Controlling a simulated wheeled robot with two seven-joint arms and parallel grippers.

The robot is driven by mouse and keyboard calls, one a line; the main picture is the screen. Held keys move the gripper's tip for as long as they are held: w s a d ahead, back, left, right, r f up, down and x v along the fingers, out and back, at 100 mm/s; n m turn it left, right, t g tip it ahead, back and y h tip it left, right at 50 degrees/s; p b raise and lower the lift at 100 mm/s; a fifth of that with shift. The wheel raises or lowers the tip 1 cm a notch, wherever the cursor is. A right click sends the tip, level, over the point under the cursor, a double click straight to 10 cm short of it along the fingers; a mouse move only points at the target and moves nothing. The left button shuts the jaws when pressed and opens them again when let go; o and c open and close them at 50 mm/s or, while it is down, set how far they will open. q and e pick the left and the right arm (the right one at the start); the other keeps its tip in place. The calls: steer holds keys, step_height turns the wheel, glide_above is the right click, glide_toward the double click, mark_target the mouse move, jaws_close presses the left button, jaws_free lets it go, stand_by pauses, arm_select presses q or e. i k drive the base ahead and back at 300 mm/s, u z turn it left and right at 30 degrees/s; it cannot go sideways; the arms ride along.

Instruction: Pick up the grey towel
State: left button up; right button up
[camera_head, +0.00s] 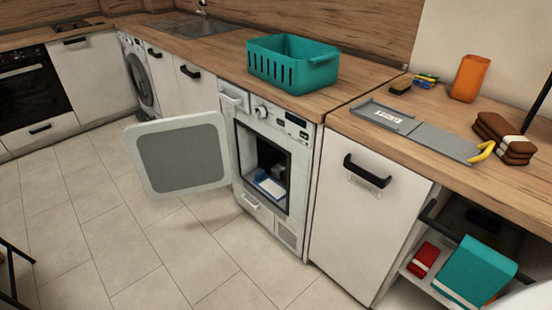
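A front-loading machine (285,140) with a square opening stands under the counter. Its door (178,157) is swung open to the left. Inside the opening lie a small grey item (279,171), likely the grey towel, and a blue and white item (269,187) in front of it. The grey item is small and partly in shadow, so its shape is hard to tell. Neither of my grippers is in view.
A teal basket (293,64) stands on the counter above the machine. On the right counter are a grey flat board (440,142), a folded brown stack (503,138) and an orange cup (469,78). A shelf below holds a teal box (473,270). Floor before the machine is clear.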

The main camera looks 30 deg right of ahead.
mark_target(279, 171)
steer(key=i, duration=2.5)
steer(key=z, duration=2.95)
